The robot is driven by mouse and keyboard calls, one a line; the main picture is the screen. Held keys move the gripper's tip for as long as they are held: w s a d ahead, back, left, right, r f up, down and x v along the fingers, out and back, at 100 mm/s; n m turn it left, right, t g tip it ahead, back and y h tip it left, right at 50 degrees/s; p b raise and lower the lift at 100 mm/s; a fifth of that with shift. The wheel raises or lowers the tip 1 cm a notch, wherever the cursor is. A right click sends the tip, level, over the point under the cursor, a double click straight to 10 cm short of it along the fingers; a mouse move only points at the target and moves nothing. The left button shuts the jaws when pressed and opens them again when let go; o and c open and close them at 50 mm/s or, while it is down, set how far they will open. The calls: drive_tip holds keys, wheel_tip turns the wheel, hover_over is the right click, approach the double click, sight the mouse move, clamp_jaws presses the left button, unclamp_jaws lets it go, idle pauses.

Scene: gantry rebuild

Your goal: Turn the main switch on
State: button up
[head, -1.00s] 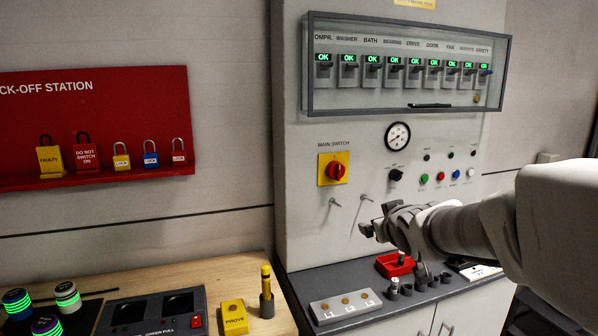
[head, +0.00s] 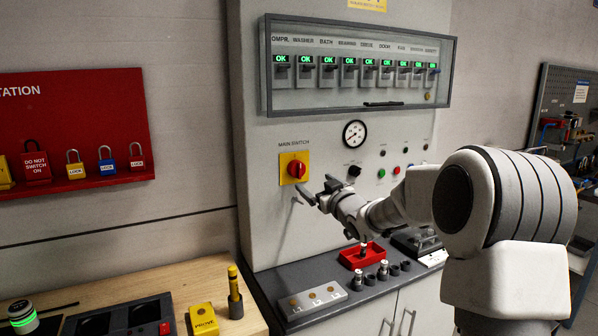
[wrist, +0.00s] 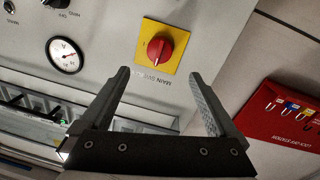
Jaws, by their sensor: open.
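The main switch is a red rotary knob (head: 296,169) on a yellow plate (head: 287,176) on the grey cabinet front, under the label MAIN SWITCH. In the wrist view the red knob (wrist: 159,50) lies ahead of the fingers, between their directions, with the camera turned so the label reads upside down. My gripper (head: 316,188) is open and empty, just right of and below the switch in the head view. In the wrist view my gripper (wrist: 160,80) has both fingers spread, with a gap between them and the knob.
A glazed box (head: 360,65) with a row of breakers showing green OK lights is above. A gauge (head: 355,133) and push buttons are to the right. A red tray (head: 362,256) sits on the counter below. A red lock-off board (head: 80,110) hangs at left.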

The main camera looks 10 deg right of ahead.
sight(300, 171)
drive_tip(key=p+x, duration=0.1)
drive_tip(key=x, duration=1)
drive_tip(key=shift+w+p, duration=0.35)
drive_tip(key=shift+w, duration=0.05)
drive_tip(key=shift+c, duration=0.2)
drive_tip(key=c, duration=1.3)
drive_tip(key=shift+r, duration=0.1)
drive_tip(key=shift+c, duration=0.2)
